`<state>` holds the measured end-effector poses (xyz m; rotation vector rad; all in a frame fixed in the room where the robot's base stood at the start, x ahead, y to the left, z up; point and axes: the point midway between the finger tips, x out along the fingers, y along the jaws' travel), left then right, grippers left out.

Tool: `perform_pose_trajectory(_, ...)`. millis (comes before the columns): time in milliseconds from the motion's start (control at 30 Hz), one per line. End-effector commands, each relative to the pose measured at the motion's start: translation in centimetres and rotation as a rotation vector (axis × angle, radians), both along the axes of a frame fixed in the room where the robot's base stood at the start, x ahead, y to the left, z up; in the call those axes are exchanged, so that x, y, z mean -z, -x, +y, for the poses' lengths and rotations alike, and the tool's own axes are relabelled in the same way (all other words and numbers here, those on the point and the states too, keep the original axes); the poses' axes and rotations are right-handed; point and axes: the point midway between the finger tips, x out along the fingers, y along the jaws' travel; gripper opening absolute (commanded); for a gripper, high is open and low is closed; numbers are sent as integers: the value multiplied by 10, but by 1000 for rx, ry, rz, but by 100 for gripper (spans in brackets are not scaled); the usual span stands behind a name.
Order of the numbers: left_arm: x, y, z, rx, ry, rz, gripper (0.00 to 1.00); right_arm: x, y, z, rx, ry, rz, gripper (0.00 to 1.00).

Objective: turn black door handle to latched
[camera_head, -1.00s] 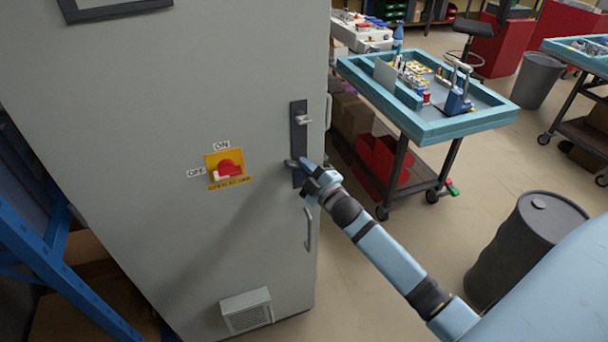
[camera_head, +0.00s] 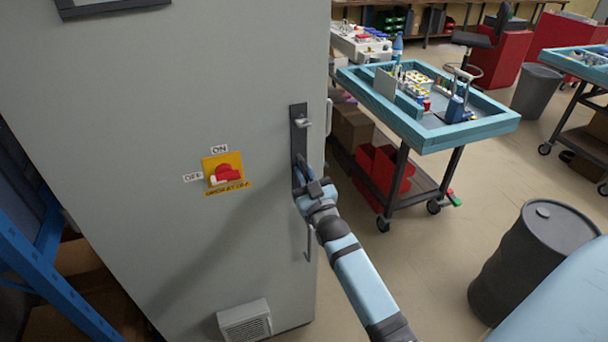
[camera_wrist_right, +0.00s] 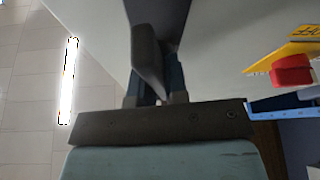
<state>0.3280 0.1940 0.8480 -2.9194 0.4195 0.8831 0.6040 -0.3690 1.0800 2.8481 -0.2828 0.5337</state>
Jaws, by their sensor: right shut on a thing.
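The black door handle (camera_wrist_right: 148,55) shows in the right wrist view between the fingers of my right gripper (camera_wrist_right: 155,90). In the head view its dark mounting plate (camera_head: 299,128) runs upright on the grey cabinet door (camera_head: 250,60), near the door's right edge. My right gripper (camera_head: 303,182) is at the lower end of this plate, shut on the handle. It hides most of the handle, so the handle's exact angle is hard to tell in the head view. My left gripper is not in view.
A red switch on a yellow plate (camera_head: 223,170) sits left of the handle. A small keyed knob (camera_head: 302,122) is above it. A blue cart (camera_head: 430,140) stands to the right, with a dark drum (camera_head: 530,255) in front. Blue shelving (camera_head: 60,290) is at the left.

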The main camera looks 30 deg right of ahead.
Motion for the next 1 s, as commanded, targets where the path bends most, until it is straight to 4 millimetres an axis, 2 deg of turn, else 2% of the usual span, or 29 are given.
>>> perform_pose_trajectory(267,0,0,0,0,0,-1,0,0,0,0,1,-65,-15,0)
perform_pose_trajectory(700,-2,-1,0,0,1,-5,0,0,0,0,0,-71,-16,0)
perform_pose_trajectory(733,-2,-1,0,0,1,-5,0,0,0,0,0,-71,-16,18)
perform_pose_trajectory(800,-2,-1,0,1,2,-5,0,0,0,0,0,-71,-16,34)
perform_pose_trajectory(833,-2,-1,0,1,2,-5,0,0,0,0,0,-71,-16,39)
perform_pose_trajectory(1000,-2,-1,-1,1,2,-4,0,0,0,0,1,-70,-17,39)
